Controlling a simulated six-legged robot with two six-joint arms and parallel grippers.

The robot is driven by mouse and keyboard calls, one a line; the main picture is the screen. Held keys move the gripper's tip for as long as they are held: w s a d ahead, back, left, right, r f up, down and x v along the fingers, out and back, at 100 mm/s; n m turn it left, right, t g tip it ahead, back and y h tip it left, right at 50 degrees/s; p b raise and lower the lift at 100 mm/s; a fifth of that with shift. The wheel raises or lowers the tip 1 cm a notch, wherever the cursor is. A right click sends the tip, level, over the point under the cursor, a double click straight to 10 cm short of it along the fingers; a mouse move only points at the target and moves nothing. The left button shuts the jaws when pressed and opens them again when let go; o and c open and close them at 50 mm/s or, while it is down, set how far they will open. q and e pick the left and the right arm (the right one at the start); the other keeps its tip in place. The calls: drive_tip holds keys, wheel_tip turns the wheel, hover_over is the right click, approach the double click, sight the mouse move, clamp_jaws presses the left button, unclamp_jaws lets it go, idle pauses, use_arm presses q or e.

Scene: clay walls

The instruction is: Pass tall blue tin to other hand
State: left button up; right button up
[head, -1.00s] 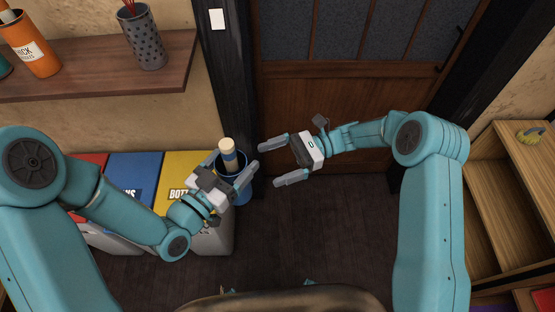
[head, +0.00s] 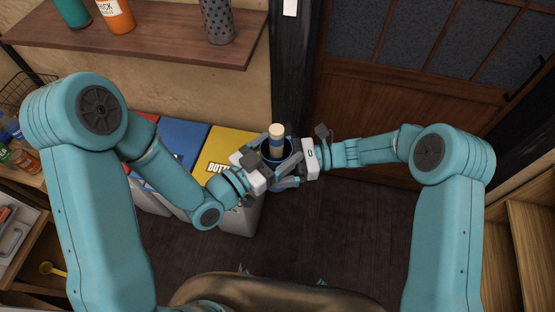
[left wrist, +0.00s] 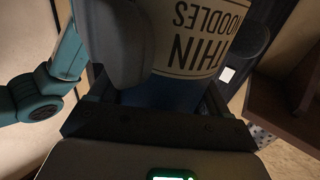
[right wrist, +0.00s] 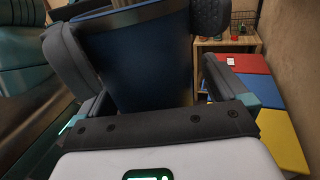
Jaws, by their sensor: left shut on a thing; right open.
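My left gripper (head: 276,160) is shut on the tin from the left. My right gripper (head: 283,165) has come in from the right and is open, its fingers on either side of the tin. The right wrist view shows plain blue tin wall (right wrist: 145,60) between the fingers. Whether the right fingers touch it I cannot tell.
Bins with red, blue and yellow lids (head: 232,148) stand just left of and below the tin. A wall shelf (head: 140,38) with several containers is above left. A wooden door (head: 400,90) is behind. Dark floor (head: 340,235) lies open below.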

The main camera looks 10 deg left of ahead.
drive_tip(key=shift+c, duration=0.3)
drive_tip(key=c, duration=0.9)
use_arm(q)
drive_tip(key=o, duration=1.3)
use_arm(e)
drive_tip(key=shift+c, duration=0.2)
